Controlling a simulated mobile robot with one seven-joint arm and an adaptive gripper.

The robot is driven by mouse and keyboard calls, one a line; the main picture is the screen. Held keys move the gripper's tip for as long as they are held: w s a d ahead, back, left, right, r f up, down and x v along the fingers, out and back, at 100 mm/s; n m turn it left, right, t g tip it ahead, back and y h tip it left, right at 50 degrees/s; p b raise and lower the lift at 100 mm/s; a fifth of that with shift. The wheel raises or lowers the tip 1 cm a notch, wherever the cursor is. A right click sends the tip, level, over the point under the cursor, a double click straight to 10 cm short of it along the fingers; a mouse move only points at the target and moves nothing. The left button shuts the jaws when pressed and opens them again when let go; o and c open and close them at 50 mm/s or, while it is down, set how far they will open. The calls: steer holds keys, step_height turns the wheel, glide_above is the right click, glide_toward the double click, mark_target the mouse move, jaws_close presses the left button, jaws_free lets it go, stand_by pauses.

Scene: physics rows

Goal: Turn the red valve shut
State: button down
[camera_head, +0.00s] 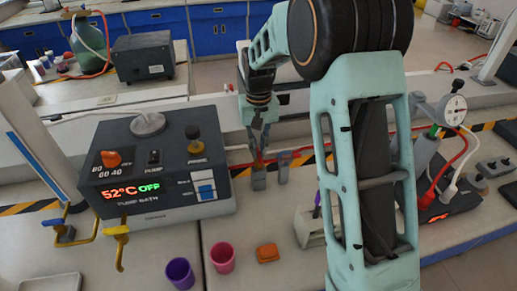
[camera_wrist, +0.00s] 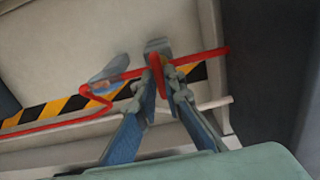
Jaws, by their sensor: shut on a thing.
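The red valve handle (camera_wrist: 157,77) stands between my fingertips in the wrist view, by a grey block and a thin red line. In the head view the red valve (camera_head: 259,160) is a small red piece above a grey block, behind and right of the dark bath unit. My gripper (camera_head: 260,150) points down there, with its fingertips closed on the handle. The wrist view shows my gripper (camera_wrist: 158,72) with blue-grey fingers converging on the red piece from both sides. The fingers hide part of the handle, and its exact angle is hard to tell.
The bath unit (camera_head: 155,165) stands left, reading 52°C OFF, with yellow taps (camera_head: 119,237) in front. A purple cup (camera_head: 180,273), a pink cup (camera_head: 223,257) and an orange block (camera_head: 267,253) are on the bench. A dial gauge (camera_head: 452,109) stands right.

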mark_target(259, 152)
stand_by(0.4)
steer(key=c, duration=2)
jaws_free()
step_height(259, 152, up, 12)
steer(key=shift+r, duration=0.1)
steer(key=shift+d, duration=0.1)
